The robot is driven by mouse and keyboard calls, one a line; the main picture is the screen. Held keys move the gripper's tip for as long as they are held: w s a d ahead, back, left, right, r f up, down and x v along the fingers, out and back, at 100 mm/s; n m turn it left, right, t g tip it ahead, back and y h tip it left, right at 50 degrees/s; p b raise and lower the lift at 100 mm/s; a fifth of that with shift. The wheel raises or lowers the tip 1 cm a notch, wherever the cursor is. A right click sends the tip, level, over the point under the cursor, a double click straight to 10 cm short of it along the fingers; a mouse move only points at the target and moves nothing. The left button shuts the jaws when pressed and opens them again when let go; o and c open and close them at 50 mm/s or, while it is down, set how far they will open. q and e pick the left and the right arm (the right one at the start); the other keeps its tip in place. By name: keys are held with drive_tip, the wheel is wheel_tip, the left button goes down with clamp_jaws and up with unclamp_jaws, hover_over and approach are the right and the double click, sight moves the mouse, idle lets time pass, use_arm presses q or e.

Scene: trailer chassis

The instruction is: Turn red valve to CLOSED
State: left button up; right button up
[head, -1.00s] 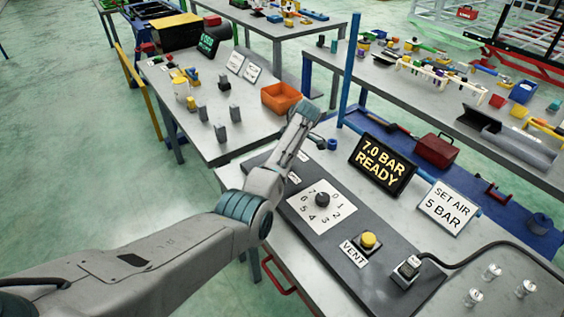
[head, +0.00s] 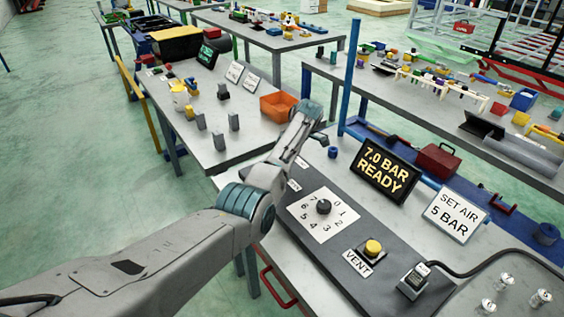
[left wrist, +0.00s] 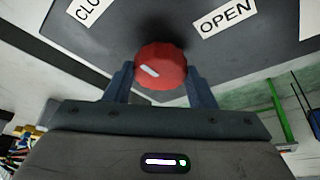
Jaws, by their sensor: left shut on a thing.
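The red valve (left wrist: 160,66) is a round faceted knob on a dark panel in the left wrist view. A short white mark slants across the left part of its face. A label reading "CLO", cut off by the frame edge (left wrist: 86,9), lies up and left of it, and the OPEN label (left wrist: 225,18) up and right. My left gripper (left wrist: 160,72) is shut on the knob, one finger on each side. In the head view my left arm reaches over the bench and the valve is hidden. My right gripper is not in view.
The dark panel carries a numbered dial (head: 323,207), a yellow VENT button (head: 373,247) and a black-cabled switch box (head: 414,281). A display (head: 384,169) reads 7.0 BAR READY; a sign (head: 456,212) reads SET AIR 5 BAR. An orange bin (head: 279,104) stands on the neighbouring table.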

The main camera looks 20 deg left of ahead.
use_arm(q)
drive_tip(key=o, duration=1)
drive_tip(key=b+v, duration=0.3)
drive_tip(key=v, duration=0.7)
drive_tip(key=shift+d+r, duration=0.2)
drive_tip(key=shift+r, duration=0.1)
